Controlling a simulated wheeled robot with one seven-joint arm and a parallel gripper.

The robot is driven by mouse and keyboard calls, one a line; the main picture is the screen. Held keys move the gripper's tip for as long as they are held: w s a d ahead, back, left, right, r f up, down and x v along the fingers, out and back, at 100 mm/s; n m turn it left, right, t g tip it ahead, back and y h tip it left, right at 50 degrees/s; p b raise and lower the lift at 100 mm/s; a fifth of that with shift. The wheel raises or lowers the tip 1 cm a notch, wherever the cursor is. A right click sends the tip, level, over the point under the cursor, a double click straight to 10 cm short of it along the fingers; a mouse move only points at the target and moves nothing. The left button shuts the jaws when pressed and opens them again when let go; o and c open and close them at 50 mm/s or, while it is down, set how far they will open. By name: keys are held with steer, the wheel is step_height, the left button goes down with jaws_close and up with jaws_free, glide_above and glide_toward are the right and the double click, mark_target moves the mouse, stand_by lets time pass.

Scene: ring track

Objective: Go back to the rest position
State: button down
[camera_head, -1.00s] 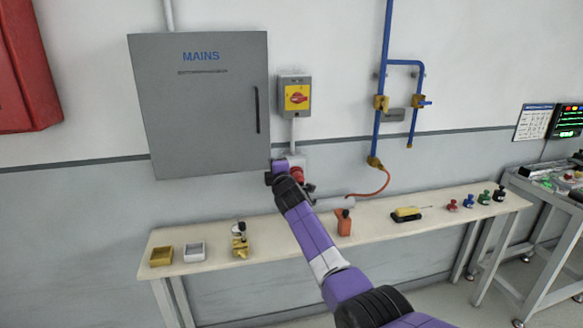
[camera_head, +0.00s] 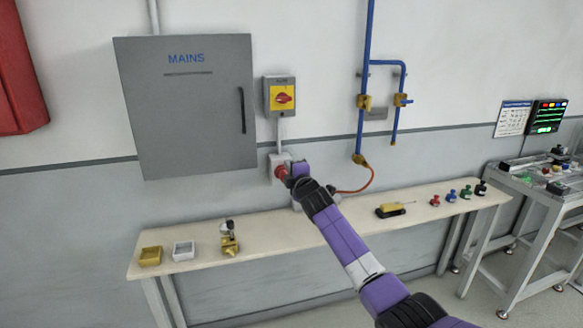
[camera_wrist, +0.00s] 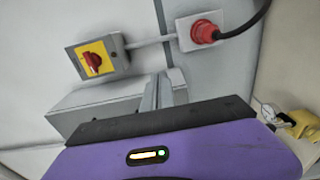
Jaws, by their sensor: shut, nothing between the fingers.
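My arm reaches up from the bottom right of the head view, over the bench, with my gripper (camera_head: 290,174) near the wall below the yellow switch. In the wrist view my gripper's grey fingers (camera_wrist: 165,92) are together and hold nothing. The red plug (camera_wrist: 204,33) sits in its wall socket, apart from the fingers in that view. In the head view the plug (camera_head: 279,171) shows just left of my gripper. My arm hides part of the bench behind it.
A narrow bench (camera_head: 200,262) runs along the wall, bearing two small trays (camera_head: 184,251), a brass fixture (camera_head: 229,243), a yellow tool (camera_head: 391,210) and several coloured pieces. A grey MAINS cabinet (camera_head: 190,110), a switch (camera_head: 281,97) and blue pipes (camera_head: 367,60) are on the wall.

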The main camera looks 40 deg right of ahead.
steer(key=shift+s+d, duration=0.25)
